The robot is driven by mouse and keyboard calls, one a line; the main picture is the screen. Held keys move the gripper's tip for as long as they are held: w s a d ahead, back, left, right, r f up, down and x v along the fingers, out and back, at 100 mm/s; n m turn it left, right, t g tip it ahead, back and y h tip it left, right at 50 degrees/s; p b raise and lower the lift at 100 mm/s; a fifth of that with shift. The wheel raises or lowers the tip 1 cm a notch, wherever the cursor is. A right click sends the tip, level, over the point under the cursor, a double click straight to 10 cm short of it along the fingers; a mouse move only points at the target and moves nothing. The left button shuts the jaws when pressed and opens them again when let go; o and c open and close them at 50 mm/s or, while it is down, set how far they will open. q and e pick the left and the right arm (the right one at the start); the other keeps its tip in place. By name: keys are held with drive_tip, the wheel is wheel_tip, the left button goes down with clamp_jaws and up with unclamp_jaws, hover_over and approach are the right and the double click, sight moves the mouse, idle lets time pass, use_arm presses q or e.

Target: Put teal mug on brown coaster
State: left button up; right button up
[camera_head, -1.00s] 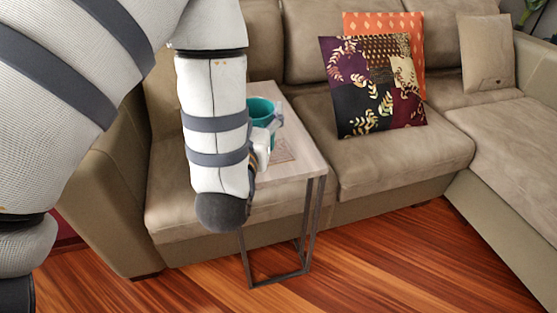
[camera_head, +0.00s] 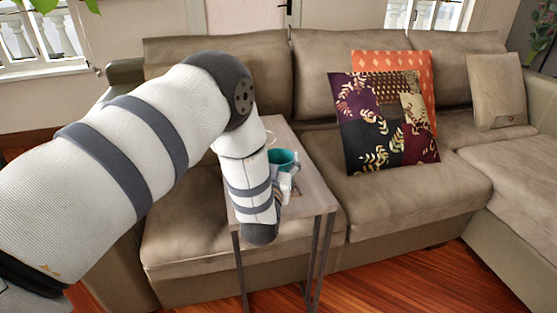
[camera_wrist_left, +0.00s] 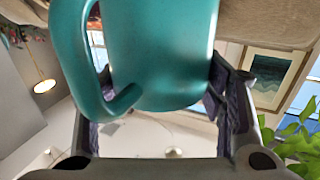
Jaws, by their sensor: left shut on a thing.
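The teal mug (camera_head: 284,157) is at the side table in the head view, partly hidden by my left arm. My left gripper (camera_head: 287,183) is shut on it. In the wrist view the mug (camera_wrist_left: 160,50) fills the upper middle, its handle to the left, between the two dark fingers of the gripper (camera_wrist_left: 155,105). Whether the mug touches the tabletop is hard to tell. I cannot make out the brown coaster for certain; my arm and gripper cover part of the tabletop. My right gripper is out of view.
The narrow side table (camera_head: 312,194) has a light top and thin dark legs. It stands against the beige sofa (camera_head: 400,205). A patterned pillow (camera_head: 388,125) and an orange pillow (camera_head: 390,62) lie right of it. Wooden floor (camera_head: 410,280) is in front.

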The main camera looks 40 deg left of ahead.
use_arm(q)
drive_tip(key=o, duration=1.9)
